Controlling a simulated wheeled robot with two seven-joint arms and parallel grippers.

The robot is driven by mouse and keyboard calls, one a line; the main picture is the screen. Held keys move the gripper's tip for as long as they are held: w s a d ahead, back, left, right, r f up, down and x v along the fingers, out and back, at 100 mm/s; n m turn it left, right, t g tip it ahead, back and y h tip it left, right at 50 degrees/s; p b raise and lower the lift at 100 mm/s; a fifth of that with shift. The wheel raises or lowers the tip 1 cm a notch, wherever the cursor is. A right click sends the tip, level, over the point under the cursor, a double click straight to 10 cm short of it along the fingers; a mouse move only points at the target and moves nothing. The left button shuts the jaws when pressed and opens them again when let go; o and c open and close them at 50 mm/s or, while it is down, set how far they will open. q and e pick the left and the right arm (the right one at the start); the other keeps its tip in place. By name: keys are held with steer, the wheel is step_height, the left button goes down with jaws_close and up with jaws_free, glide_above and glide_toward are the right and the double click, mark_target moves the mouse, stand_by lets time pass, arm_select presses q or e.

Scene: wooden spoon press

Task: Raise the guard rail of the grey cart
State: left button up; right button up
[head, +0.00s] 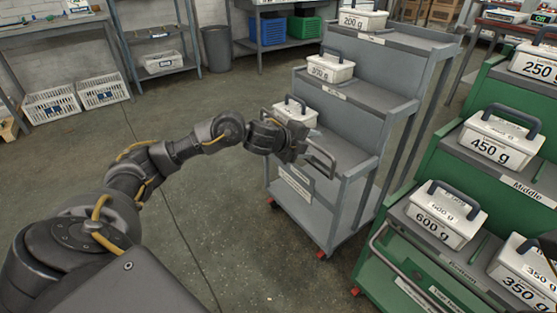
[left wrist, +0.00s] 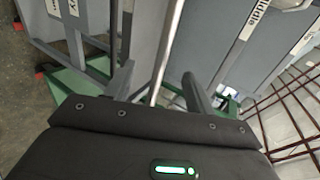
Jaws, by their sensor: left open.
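The grey cart (head: 365,110) is a stepped trolley with several shelves, right of centre in the head view. Its guard rail (head: 322,158) is a pale metal bar at the front of the lower step. My left gripper (head: 306,149) reaches this rail from the left, beside the white box on that step. In the left wrist view the metal bar (left wrist: 168,50) runs between the two spread fingers of the left gripper (left wrist: 160,85). The fingers are open around the bar; contact is not clear. My right gripper is not in view.
White handled boxes stand on the grey cart, one (head: 296,112) close to my left gripper. A green cart (head: 400,265) with weight-labelled boxes stands close on the right. Open floor (head: 190,220) lies left of the grey cart. Shelves and a bin (head: 217,48) stand behind.

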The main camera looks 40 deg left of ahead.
arm_select(q)
steer(key=shift+f+p+v, duration=0.2)
steer(key=shift+p+v, duration=0.6)
steer(key=shift+v, duration=1.05)
steer(key=v, duration=0.1)
steer(key=p+v, duration=0.1)
steer(key=v, duration=0.1)
steer(key=shift+s+f, duration=0.15)
steer(key=shift+f, duration=0.15)
